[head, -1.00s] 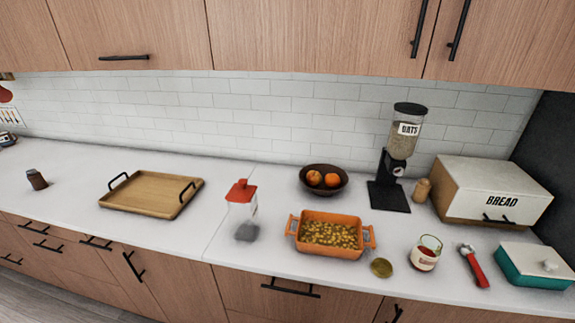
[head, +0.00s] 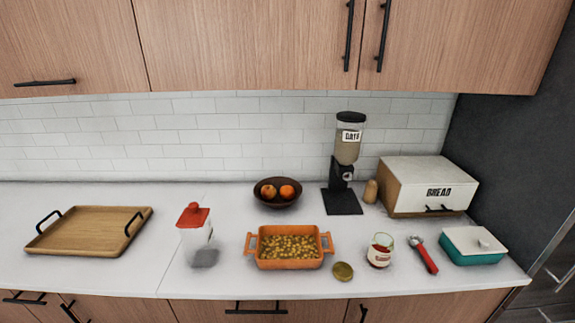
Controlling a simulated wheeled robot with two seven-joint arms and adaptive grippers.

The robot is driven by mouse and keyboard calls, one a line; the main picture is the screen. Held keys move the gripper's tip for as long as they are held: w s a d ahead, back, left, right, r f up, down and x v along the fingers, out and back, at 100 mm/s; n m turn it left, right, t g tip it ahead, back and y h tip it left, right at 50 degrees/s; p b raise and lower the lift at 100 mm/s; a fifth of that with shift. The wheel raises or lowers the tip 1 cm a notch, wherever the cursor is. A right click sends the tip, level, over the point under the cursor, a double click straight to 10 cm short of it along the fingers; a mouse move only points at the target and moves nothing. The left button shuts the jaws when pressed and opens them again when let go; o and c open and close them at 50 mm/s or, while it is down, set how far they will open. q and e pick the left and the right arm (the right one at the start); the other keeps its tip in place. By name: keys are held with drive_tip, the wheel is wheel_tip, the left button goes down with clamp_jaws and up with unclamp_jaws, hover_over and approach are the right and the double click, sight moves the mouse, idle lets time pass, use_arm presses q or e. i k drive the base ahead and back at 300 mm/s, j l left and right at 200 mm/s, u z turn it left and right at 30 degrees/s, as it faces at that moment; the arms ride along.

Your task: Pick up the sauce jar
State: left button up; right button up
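The sauce jar (head: 380,251) is a small open glass jar with red sauce and a label. It stands upright on the white counter (head: 310,286), right of the orange baking dish. A round gold lid (head: 342,271) lies on the counter just left of the jar, apart from it. Neither of my grippers is in view.
An orange dish (head: 289,262) of food stands left of the jar. A red-handled tool (head: 425,256) and a teal lidded dish (head: 473,246) are to its right. An oats dispenser (head: 345,165) and bread box (head: 428,186) stand behind. A container (head: 195,232) and wooden tray (head: 88,231) are left.

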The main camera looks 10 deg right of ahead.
sight(382, 247)
drive_tip(key=z, duration=1.3)
